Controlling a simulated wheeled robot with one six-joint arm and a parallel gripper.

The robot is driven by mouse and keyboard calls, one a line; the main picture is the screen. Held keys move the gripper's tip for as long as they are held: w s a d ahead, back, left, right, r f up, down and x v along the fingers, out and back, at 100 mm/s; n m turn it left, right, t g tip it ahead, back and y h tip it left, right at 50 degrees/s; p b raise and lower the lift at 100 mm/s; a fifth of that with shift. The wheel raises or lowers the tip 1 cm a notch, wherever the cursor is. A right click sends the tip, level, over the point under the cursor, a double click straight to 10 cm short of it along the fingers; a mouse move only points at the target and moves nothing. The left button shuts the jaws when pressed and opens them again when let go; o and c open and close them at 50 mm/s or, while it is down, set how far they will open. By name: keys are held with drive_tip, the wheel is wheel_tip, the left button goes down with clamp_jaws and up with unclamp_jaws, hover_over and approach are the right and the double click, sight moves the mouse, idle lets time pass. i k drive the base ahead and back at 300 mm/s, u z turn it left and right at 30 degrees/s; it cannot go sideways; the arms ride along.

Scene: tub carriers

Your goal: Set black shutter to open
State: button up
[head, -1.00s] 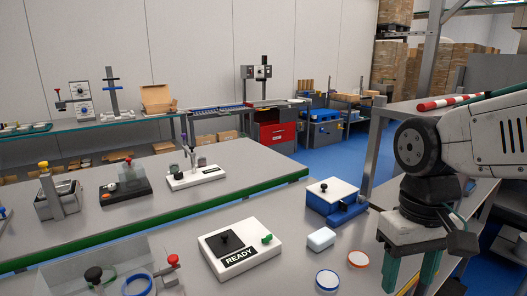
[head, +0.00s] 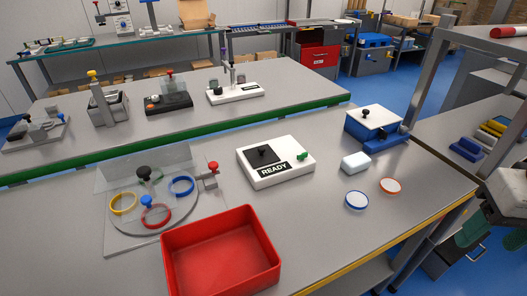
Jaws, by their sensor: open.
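The black shutter (head: 263,156) is a dark square plate with a small black knob, on the left part of the top of a white box (head: 297,151). Whether the plate covers an opening cannot be told. My gripper (head: 486,238) is at the right edge, partly cut off, with green fingers. It is open and empty, well right of the white box and beyond the bench edge.
A red tray (head: 220,212) stands at the front. A clear-covered fixture (head: 110,215) with coloured rings is left. A blue box with a white lid (head: 376,118), a small white block (head: 355,163) and two round lids (head: 356,200) lie right. A metal post (head: 424,85) rises near my arm.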

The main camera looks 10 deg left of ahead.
sight(261, 156)
drive_tip(key=u, duration=2.8)
drive_tip(key=k, duration=0.65)
drive_tip(key=z, duration=1.65)
drive_tip(key=i, duration=0.55)
